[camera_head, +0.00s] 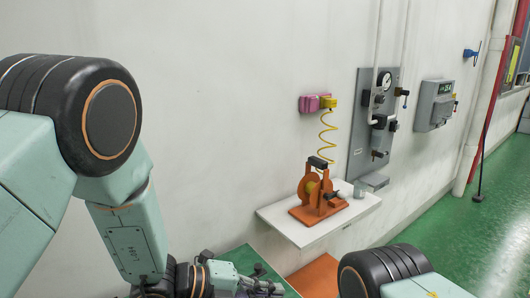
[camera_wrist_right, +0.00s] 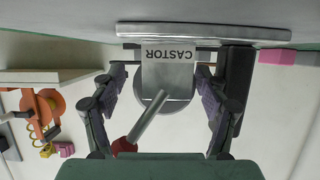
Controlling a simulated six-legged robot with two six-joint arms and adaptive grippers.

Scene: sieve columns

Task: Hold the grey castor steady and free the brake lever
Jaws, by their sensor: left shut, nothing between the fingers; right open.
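The grey castor (camera_wrist_right: 172,78) is in the right wrist view, upside down, with the word CASTOR on its plate. A grey brake lever (camera_wrist_right: 149,116) with a red tip (camera_wrist_right: 122,146) slants across its lower part. My right gripper (camera_wrist_right: 162,78) is open, its dark fingers on either side of the castor. I cannot tell whether they touch it. In the head view my left gripper (camera_head: 262,284) is shut and empty near the bottom edge, over the green bench. The castor is not visible in the head view.
An orange device (camera_head: 318,190) stands on a white wall shelf (camera_head: 290,228), with a yellow coiled hose (camera_head: 326,133) above it. A grey gauge panel (camera_head: 360,125) and a grey box (camera_head: 434,105) hang further right. A pink block (camera_wrist_right: 278,57) shows in the wrist view.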

